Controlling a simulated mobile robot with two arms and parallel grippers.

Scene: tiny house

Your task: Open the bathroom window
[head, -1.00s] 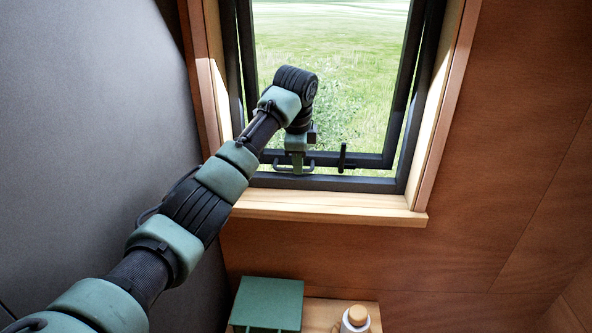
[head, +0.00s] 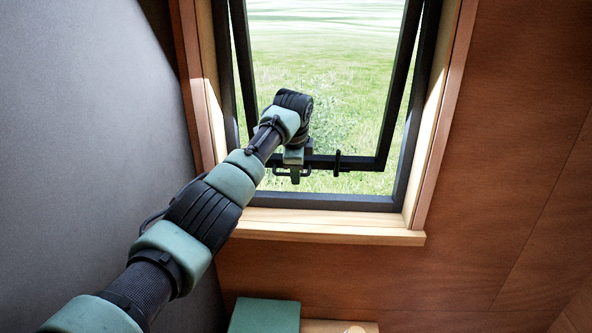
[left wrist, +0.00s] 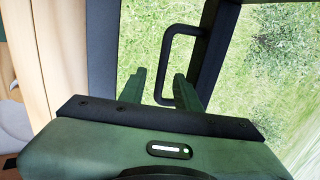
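The window sash (head: 384,130), a dark frame with glass, is tilted outward at the bottom. A clear gap shows between its lower rail and the dark outer frame (head: 330,202). A dark U-shaped handle (left wrist: 167,50) sits on the lower rail, which also shows in the left wrist view (left wrist: 212,58). My left gripper (head: 294,178) is at this handle. In the left wrist view its two green fingers (left wrist: 160,80) stand apart, with the handle's bar showing between them; contact is unclear. My right gripper is in neither view.
A small dark latch post (head: 337,162) stands on the lower rail, right of the handle. A wooden sill (head: 330,228) runs below. A grey wall (head: 90,120) is close on the left. A green box (head: 264,316) stands below the window.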

